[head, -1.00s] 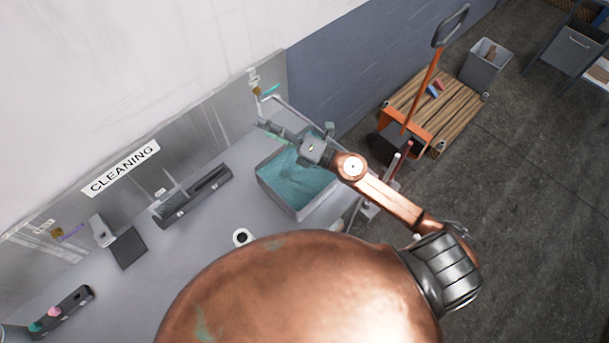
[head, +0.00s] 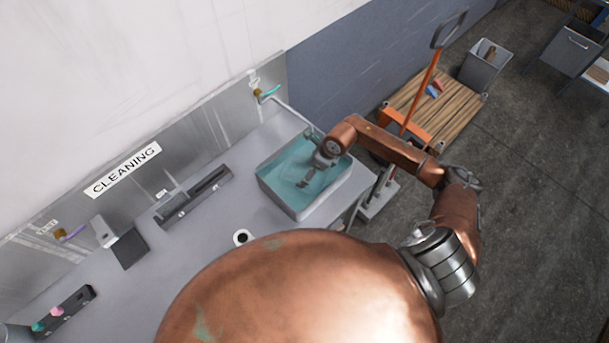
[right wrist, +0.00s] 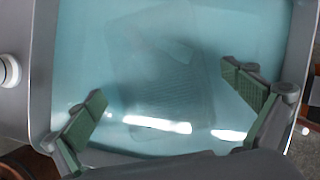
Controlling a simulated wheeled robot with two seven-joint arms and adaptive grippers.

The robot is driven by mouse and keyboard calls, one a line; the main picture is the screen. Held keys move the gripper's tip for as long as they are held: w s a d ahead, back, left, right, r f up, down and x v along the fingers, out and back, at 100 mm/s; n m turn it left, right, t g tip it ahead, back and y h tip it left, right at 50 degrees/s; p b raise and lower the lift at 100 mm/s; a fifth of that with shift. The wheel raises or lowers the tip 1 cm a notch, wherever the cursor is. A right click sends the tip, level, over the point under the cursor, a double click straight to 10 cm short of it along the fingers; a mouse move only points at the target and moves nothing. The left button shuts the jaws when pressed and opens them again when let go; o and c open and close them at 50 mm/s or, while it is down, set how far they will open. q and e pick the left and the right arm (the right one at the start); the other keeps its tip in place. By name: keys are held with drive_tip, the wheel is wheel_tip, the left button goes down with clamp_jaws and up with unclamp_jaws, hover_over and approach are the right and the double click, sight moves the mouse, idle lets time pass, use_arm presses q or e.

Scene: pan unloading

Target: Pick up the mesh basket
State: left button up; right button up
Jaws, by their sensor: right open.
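A faint, pale mesh shape, likely the mesh basket (right wrist: 158,70), lies under the water in the sink in the right wrist view. Its outline is blurred by the water. The sink (head: 325,203) is a grey square basin filled with teal water, and its rim also shows in the right wrist view (right wrist: 42,75). My right gripper (head: 304,182) is over the sink, pointing down. In the right wrist view its green-padded fingers (right wrist: 165,90) are wide apart, either side of the mesh shape, with nothing between them. I cannot tell whether the fingertips touch the water. My left gripper is not in view.
A tap (head: 267,94) stands on the wall behind the sink. A dark grey holder (head: 194,196) lies on the counter (head: 200,245) to the left. A wooden pallet cart (head: 455,100) and a grey bin (head: 486,66) stand on the floor at right.

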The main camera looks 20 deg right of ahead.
sight(304, 171)
drive_tip(key=shift+p+x, duration=0.5)
drive_tip(key=shift+x, duration=1.45)
drive_tip(key=shift+s, duration=0.1)
drive_tip(key=shift+c, duration=0.4)
drive_tip(key=c, duration=1.2)
drive_tip(key=shift+o, duration=0.2)
drive_tip(key=shift+r, duration=0.1)
